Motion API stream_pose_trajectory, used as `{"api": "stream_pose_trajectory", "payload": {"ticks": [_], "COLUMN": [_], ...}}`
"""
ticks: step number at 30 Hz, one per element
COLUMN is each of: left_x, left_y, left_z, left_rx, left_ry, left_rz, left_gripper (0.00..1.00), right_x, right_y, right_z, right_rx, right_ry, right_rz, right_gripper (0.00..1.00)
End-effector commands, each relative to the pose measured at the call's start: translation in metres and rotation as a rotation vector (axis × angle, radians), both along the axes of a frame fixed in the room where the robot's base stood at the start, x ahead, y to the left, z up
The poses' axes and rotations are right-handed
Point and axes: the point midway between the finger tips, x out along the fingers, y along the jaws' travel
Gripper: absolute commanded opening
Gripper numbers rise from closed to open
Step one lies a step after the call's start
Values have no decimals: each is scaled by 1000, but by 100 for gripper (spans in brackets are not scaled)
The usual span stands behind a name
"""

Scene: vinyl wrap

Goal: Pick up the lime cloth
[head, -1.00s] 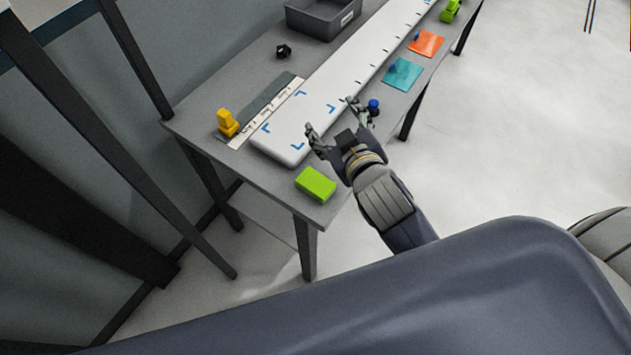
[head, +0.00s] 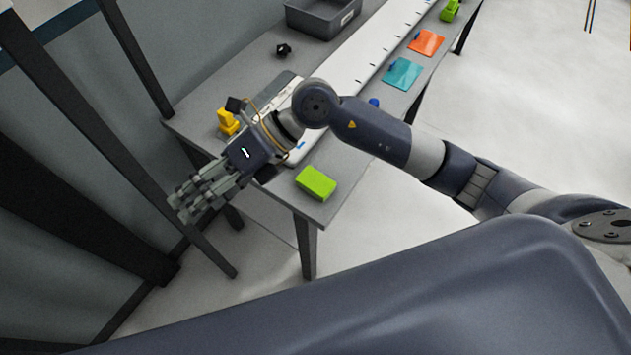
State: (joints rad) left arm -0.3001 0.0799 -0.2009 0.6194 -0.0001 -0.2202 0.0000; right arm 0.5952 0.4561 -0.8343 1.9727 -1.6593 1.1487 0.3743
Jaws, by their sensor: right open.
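The lime cloth (head: 316,183) is a small, thick, bright green block lying on the near corner of the grey table. My right gripper (head: 186,203) is open and empty. It is to the left of the lime cloth, out past the table's left edge, with its fingers pointing down and left. The gripper and the cloth are clearly apart. My right arm reaches in from the right across the table, just behind the cloth, and leaves the cloth uncovered. My left gripper is not in view.
The grey table (head: 224,91) carries a long white board (head: 366,50), partly hidden by my arm. A yellow object (head: 228,121), a grey bin (head: 322,17), a black item (head: 283,50), and teal (head: 402,74) and orange (head: 427,42) sheets lie on it. Dark posts stand at left.

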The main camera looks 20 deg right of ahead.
Motion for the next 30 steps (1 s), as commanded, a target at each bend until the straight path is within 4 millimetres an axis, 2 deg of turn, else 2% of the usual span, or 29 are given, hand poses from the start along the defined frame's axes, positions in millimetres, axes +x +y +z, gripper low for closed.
{"api": "stream_pose_trajectory", "payload": {"ticks": [1,3,6,9,12,15,18,24,30], "left_x": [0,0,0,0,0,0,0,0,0], "left_y": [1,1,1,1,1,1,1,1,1], "left_z": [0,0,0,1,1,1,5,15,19], "left_rx": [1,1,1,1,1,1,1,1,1], "left_ry": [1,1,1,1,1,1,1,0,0], "left_rz": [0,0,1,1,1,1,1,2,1], "left_gripper": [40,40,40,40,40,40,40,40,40], "right_x": [10,24,45,63,75,81,82,81,81], "right_y": [-21,-54,-106,-152,-185,-203,-210,-210,-210], "right_z": [-22,-49,-72,-80,-81,-80,-89,-120,-136], "right_rx": [-146,-344,-603,-807,-947,-1022,-1048,-1047,-1046], "right_ry": [-42,-85,-127,-150,-159,-161,-157,-156,-159], "right_rz": [20,38,35,12,-11,-28,-32,-32,-31], "right_gripper": [70,70,70,70,70,70,70,70,70]}}
